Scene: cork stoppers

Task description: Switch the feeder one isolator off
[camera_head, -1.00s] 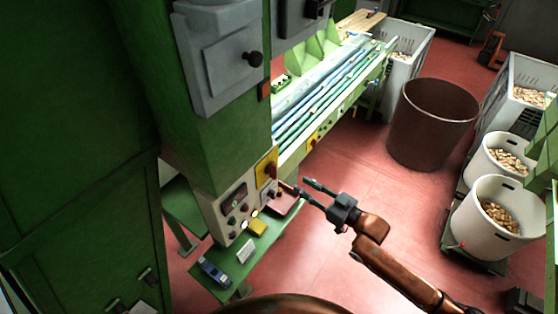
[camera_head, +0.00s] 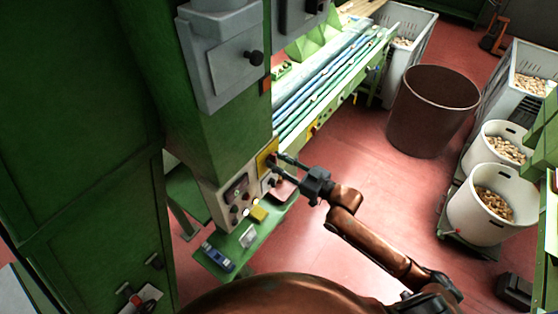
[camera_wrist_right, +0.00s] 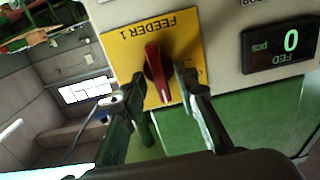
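The feeder one isolator is a red rotary handle (camera_wrist_right: 157,75) on a yellow plate (camera_wrist_right: 182,28) marked FEEDER 1, upside down in the right wrist view. The handle stands nearly upright in that picture, slightly tilted. My right gripper (camera_wrist_right: 160,105) is open, one finger on each side of the handle's lower end; the right-hand finger looks very close, and I cannot tell if it touches. In the head view the yellow plate (camera_head: 266,154) is on the panel's right edge, with my right gripper (camera_head: 279,168) in front, partly covering the handle. My left gripper is not in view.
A display reading 0 (camera_wrist_right: 281,44) is beside the plate. The control panel (camera_head: 222,204) also carries several buttons. A green shelf (camera_head: 235,254) below holds small items. A conveyor (camera_head: 335,80) extends behind. A brown bin (camera_head: 433,115) stands on clear red floor.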

